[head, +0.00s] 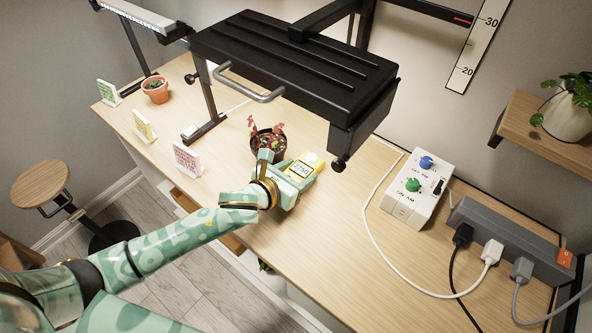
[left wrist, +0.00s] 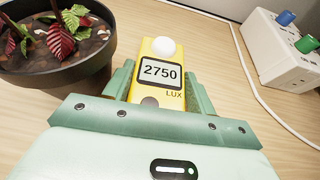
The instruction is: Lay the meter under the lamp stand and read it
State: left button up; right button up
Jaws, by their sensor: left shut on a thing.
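The yellow lux meter (head: 307,166) has a white dome on top, and its screen reads 2750 LUX in the left wrist view (left wrist: 161,72). My left gripper (head: 289,177) is shut on the meter, with one green finger on each side of it. The meter is at the tabletop, but I cannot tell whether it rests on the wood. The black lamp panel (head: 290,66) of the lamp stand hangs above and behind it, with a grey handle on its near side. My right gripper is not in view.
A dark pot with a red-leaved plant (head: 266,141) stands just left of the meter. A white box with blue and green knobs (head: 416,190) and a power strip (head: 510,240) are to the right. Cards (head: 187,159) line the left edge. The front right tabletop is clear apart from cables.

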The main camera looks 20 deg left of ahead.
pick_arm(q)
jog(key=shift+f, duration=0.15)
jog(key=o, duration=0.9)
